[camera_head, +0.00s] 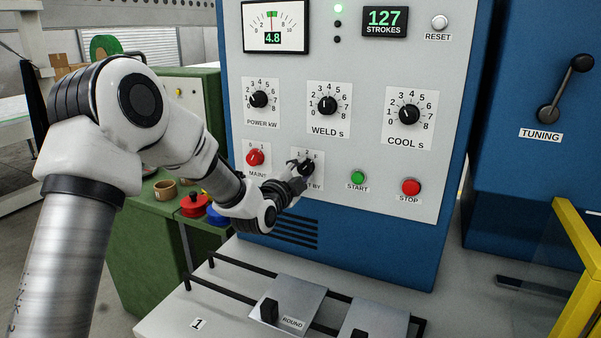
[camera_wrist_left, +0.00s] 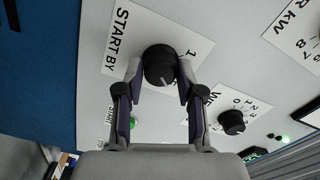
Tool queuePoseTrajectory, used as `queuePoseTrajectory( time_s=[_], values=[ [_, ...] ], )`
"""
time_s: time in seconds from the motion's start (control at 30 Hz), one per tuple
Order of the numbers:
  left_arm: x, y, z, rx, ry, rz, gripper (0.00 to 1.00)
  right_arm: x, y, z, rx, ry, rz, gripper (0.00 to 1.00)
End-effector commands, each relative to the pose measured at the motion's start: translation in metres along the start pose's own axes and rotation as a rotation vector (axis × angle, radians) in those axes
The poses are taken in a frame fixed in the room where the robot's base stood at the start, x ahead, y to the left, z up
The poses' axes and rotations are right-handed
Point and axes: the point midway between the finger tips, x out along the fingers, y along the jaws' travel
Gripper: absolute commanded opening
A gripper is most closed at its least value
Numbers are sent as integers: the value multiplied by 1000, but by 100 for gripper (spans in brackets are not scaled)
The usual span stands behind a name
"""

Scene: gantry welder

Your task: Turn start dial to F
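The start dial (camera_head: 306,168) is a black knob on the light panel of the blue cabinet, above the label START BY. Positions 1, 2 and F are printed above it. In the left wrist view, the dial (camera_wrist_left: 159,66) sits between my two fingertips. A light mark on its face points to the lower right there; I cannot tell which position it meets. My left gripper (camera_head: 295,184) reaches the dial from the lower left. In the wrist view, the gripper (camera_wrist_left: 161,80) has its fingertips close against the dial's sides, seemingly touching. My right gripper is not in view.
The red MAINS knob (camera_head: 255,157) is just left of the dial. The green START button (camera_head: 358,177) and red STOP button (camera_head: 411,187) are to its right. POWER, WELD and COOL dials are above. Black rails (camera_head: 232,266) lie below. A yellow frame (camera_head: 578,250) stands at right.

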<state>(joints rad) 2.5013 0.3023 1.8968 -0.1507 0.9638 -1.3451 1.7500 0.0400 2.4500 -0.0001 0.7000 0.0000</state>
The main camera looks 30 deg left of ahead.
Motion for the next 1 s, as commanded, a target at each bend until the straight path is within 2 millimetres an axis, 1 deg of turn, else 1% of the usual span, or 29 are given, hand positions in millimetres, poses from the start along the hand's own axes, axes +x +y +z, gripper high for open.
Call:
queuePoseTrajectory(
  time_s=[0.03, 0.07, 0.37, 0.47, 0.57, 0.8, 0.9, 1.0],
  values=[
    [0, 1, 0, 1, 0, 2, 58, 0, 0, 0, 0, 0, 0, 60],
    [0, 1, 0, 0, 0, 2, 61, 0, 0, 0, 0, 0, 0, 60],
    [-1, 0, 0, -1, 0, 1, 61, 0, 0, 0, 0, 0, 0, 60],
    [-9, 0, 0, -2, -1, 1, 61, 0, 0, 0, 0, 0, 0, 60],
    [-27, 0, 0, -4, -1, 2, 61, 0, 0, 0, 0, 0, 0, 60],
    [-89, 0, 0, -5, 0, 1, 61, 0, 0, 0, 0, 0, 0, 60],
    [-108, 0, 0, -4, 0, 1, 61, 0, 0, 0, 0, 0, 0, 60],
    [-118, 1, 0, -1, 0, 2, 61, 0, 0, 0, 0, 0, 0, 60]
  ],
)
